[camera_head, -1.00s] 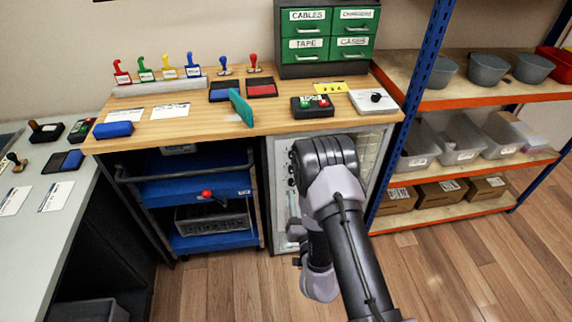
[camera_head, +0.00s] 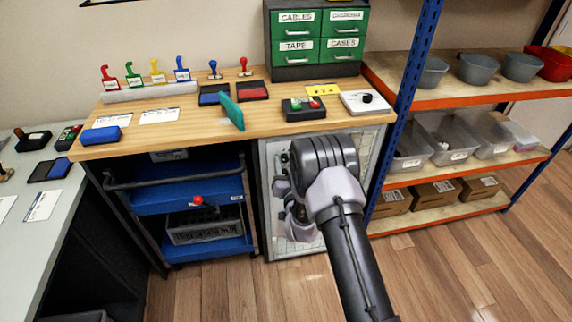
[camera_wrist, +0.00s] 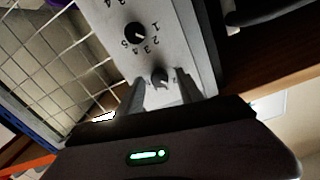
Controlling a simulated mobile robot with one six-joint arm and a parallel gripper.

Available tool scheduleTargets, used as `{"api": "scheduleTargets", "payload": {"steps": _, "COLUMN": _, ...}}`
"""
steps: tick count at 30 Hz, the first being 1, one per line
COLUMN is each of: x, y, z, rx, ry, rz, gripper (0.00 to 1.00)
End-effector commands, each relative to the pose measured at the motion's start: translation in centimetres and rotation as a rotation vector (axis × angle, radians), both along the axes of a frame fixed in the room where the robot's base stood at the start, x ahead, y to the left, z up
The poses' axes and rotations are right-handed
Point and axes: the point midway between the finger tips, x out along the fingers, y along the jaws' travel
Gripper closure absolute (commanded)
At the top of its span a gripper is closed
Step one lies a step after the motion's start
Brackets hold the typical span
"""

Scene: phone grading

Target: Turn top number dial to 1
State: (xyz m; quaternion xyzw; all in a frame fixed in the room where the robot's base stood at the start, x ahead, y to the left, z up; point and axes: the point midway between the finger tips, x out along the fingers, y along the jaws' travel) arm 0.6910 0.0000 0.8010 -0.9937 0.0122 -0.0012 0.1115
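In the wrist view a grey control panel (camera_wrist: 185,35) carries a column of black dials, and the picture is turned roughly upside down. The dial nearest the wooden bench top, the top number dial (camera_wrist: 160,77), sits between the two fingers of my gripper (camera_wrist: 162,82). The fingers stand apart on either side of it; I cannot tell whether they touch it. Its numbers are mostly hidden. A second dial (camera_wrist: 135,32) has the numbers 1 to 5 around it. Part of a third dial's numbers shows at the top edge. In the head view my arm hides the dials.
The panel belongs to a wire-fronted cabinet (camera_head: 318,248) under the wooden bench (camera_head: 190,133). A blue-shelved cart (camera_head: 150,200) stands close on the left. A shelf rack with a blue post (camera_head: 405,110) stands on the right. Floor (camera_head: 440,270) in front is clear.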

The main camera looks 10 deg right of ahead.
Motion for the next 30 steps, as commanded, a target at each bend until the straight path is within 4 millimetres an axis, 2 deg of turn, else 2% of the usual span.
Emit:
{"api": "scheduleTargets", "payload": {"steps": 1, "x": -0.01, "y": 0.00, "z": 0.00, "rx": 0.000, "ry": 0.000, "rz": 0.000, "gripper": 0.68}}
{"api": "scheduleTargets", "payload": {"steps": 6, "x": -0.02, "y": 0.00, "z": 0.00, "rx": 0.000, "ry": 0.000, "rz": 0.000, "gripper": 1.00}}
{"api": "scheduleTargets", "payload": {"steps": 17, "x": -0.04, "y": 0.01, "z": -0.02, "rx": -0.043, "ry": 0.000, "rz": 0.000, "gripper": 1.00}}
{"api": "scheduleTargets", "payload": {"steps": 30, "x": -0.03, "y": 0.06, "z": -0.02, "rx": -0.359, "ry": -0.001, "rz": 0.000, "gripper": 1.00}}
